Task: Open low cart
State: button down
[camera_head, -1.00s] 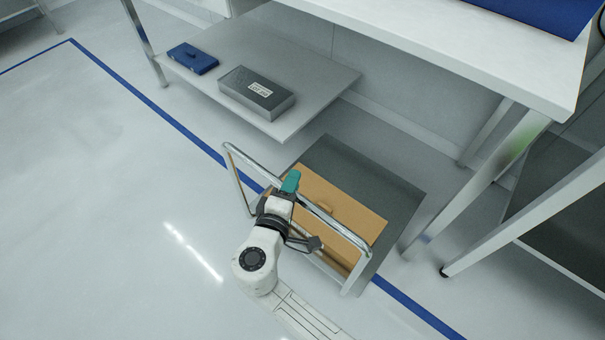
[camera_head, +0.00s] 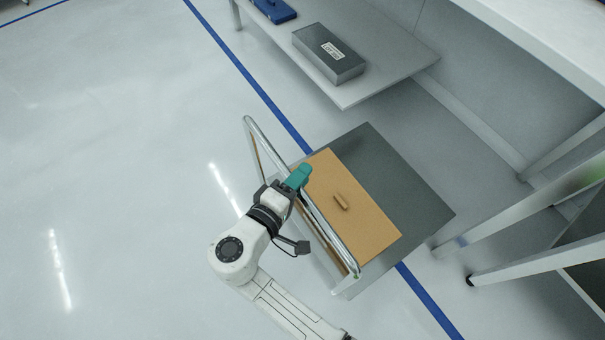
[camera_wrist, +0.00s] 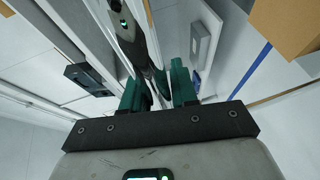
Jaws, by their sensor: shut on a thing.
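The low cart (camera_head: 412,197) is a grey flat platform with a bent chrome push handle (camera_head: 268,143) along its left side. A brown box (camera_head: 370,225) with a small tab on top lies on it, right behind the handle. My gripper (camera_head: 298,178) reaches in from the lower left, its teal fingers closed on the handle's upper rail. In the wrist view, the shiny rail runs between the two teal fingers (camera_wrist: 158,90). The fingers hide part of the rail. The cart straddles the blue floor line, with its handle to the left of it.
A low shelf (camera_head: 385,75) with a grey labelled case (camera_head: 328,53) and a blue case (camera_head: 275,9) stands behind the cart. A white table (camera_head: 545,35) and its legs (camera_head: 500,220) are to the right. The floor on the left (camera_head: 110,150) is clear.

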jog(key=shift+f, duration=0.1)
jog(key=c, duration=1)
grip_release()
jog(key=shift+o, duration=0.2)
jog(key=p+v, duration=0.1)
jog(key=v, duration=0.9)
jog(key=shift+s+a+p, duration=0.25)
jog(key=shift+s+p, duration=0.05)
jog(key=shift+p, duration=0.05)
jog(key=shift+r, duration=0.2)
